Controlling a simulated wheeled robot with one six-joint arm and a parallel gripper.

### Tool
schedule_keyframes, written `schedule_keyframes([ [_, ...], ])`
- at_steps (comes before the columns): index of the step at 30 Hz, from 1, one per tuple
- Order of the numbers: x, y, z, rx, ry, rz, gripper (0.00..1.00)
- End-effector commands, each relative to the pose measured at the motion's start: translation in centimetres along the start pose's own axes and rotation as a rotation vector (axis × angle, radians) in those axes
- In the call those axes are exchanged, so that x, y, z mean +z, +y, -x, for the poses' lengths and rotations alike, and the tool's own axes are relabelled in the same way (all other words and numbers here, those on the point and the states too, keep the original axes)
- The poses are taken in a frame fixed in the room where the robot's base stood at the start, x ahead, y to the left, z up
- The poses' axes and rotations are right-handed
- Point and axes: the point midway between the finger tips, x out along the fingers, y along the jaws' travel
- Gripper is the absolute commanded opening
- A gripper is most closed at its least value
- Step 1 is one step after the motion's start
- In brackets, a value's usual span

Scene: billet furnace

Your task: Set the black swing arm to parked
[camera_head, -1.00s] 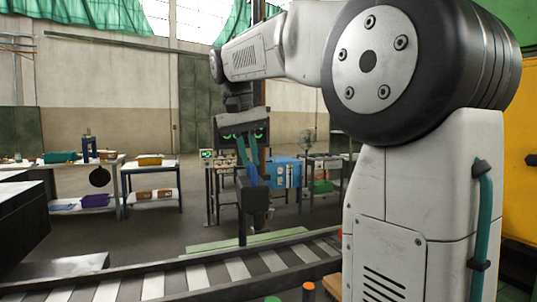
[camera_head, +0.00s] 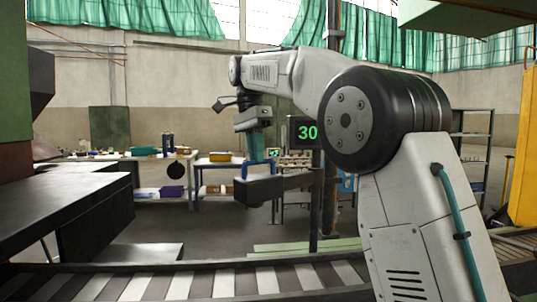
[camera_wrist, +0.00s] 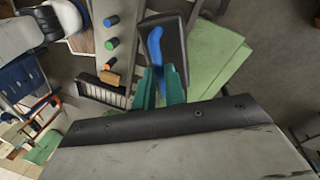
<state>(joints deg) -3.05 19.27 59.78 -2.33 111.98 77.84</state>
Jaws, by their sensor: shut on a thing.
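The black swing arm (camera_head: 298,181) reaches out to the left from a dark upright post (camera_head: 329,190) in the head view. Its free end is a thick black block (camera_head: 250,192) with a blue handle (camera_head: 257,169) standing on top. The block and the blue handle (camera_wrist: 155,45) also show in the wrist view. My gripper (camera_head: 258,152) has teal fingers and comes down from above, shut on the blue handle. In the wrist view the fingers (camera_wrist: 160,88) meet at the handle's near end, which they partly hide. No parked mark is readable.
A striped conveyor (camera_head: 205,284) crosses the foreground. Green panels (camera_head: 305,246) lie on the floor behind it. Blue, green and orange knobs (camera_wrist: 111,42) show in the wrist view. Benches (camera_head: 140,165) stand at the back left.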

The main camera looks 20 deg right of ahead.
Motion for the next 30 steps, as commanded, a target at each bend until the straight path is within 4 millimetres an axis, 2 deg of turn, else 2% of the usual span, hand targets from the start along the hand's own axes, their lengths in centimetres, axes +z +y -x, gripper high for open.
schedule_keyframes([
  [3,-0.2,-1.3,0.2,-0.001,-0.009,-0.056,0.00],
  [9,-0.2,-2.4,0.5,-0.001,-0.021,-0.112,0.00],
  [25,-0.3,-2.8,0.7,-0.002,-0.023,-0.132,0.00],
  [26,-0.3,-2.8,0.7,-0.002,-0.023,-0.132,0.20],
  [27,-0.3,-2.8,0.6,-0.002,-0.023,-0.132,0.31],
  [30,-0.2,-2.8,0.6,-0.001,-0.023,-0.130,0.33],
])
